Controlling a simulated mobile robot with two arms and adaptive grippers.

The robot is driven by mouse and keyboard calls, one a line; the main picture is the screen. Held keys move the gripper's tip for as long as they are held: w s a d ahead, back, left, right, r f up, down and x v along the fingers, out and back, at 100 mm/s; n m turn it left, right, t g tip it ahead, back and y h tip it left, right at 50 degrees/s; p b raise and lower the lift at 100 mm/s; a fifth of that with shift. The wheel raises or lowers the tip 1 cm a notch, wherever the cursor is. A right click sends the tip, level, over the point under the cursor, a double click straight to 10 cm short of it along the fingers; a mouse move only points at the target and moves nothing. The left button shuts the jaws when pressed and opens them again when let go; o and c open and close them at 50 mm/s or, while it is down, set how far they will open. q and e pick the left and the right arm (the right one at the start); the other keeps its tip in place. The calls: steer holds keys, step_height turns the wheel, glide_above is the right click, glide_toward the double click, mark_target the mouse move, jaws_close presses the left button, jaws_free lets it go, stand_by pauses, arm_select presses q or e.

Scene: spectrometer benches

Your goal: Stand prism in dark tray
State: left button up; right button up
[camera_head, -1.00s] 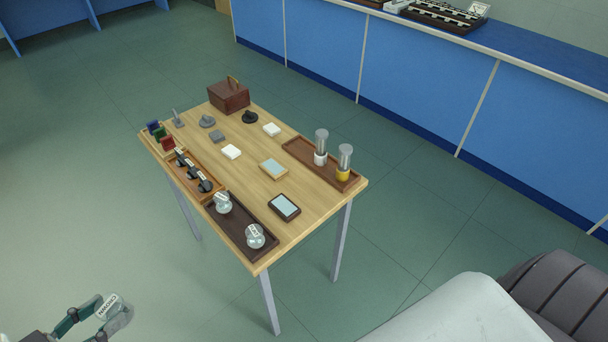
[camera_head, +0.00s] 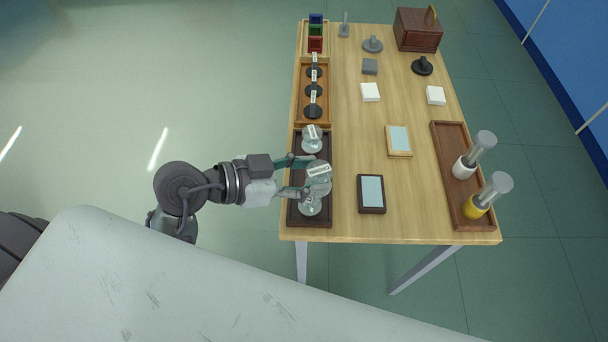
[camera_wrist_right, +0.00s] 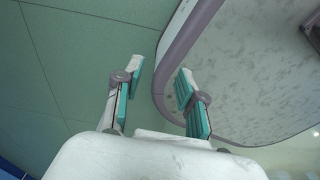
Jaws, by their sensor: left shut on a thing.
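The dark tray (camera_head: 294,219) lies along the near left edge of the wooden table. My left gripper (camera_head: 308,176) is over it, shut on a clear glass piece with a white label, the prism (camera_head: 319,183). The prism appears raised over the tray, between two similar labelled glass pieces, one behind (camera_head: 311,145) and one in front (camera_head: 311,208). It partly covers the front one; I cannot tell whether they touch. My right gripper (camera_wrist_right: 160,76) is open and empty in the right wrist view, beside a pale rounded surface and above the green floor.
An orange-brown tray (camera_head: 299,119) with several black labelled pieces adjoins the dark tray. A dark-framed plate (camera_head: 371,194) lies to its right. A brown tray (camera_head: 446,181) with two capped cylinders is at the right. The table (camera_head: 410,195) is bare between them.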

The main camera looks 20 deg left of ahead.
arm_select(q)
steer(key=w+a+f, duration=0.1)
steer(key=w, duration=0.1)
steer(key=w+a+f, duration=0.1)
steer(key=w+f, duration=0.1)
steer(key=w+a+f, duration=0.1)
steer(key=w, duration=0.1)
steer(key=shift+w+a+f+b, duration=0.1)
steer(key=shift+w+f+b, duration=0.15)
steer(key=shift+w+b, duration=0.15)
steer(key=shift+w+a+f, duration=0.25)
steer(key=shift+w+f, duration=0.1)
steer(key=shift+w, duration=0.1)
step_height(320, 180, down, 4)
steer(key=shift+r+b, duration=0.25)
steer(key=shift+b, duration=0.25)
steer(key=shift+f, duration=0.15)
arm_select(e)
steer(key=shift+w+d+f, duration=0.2)
steer(key=shift+w+f, duration=0.15)
steer(key=shift+f, duration=0.2)
steer(key=shift+w+d+f, duration=0.2)
steer(key=shift+w+f, duration=0.1)
steer(key=shift+f, duration=0.25)
arm_select(q)
steer(key=shift+f, duration=0.1)
arm_select(e)
steer(key=shift+r, duration=0.1)
arm_select(q)
steer(key=o, duration=0.9)
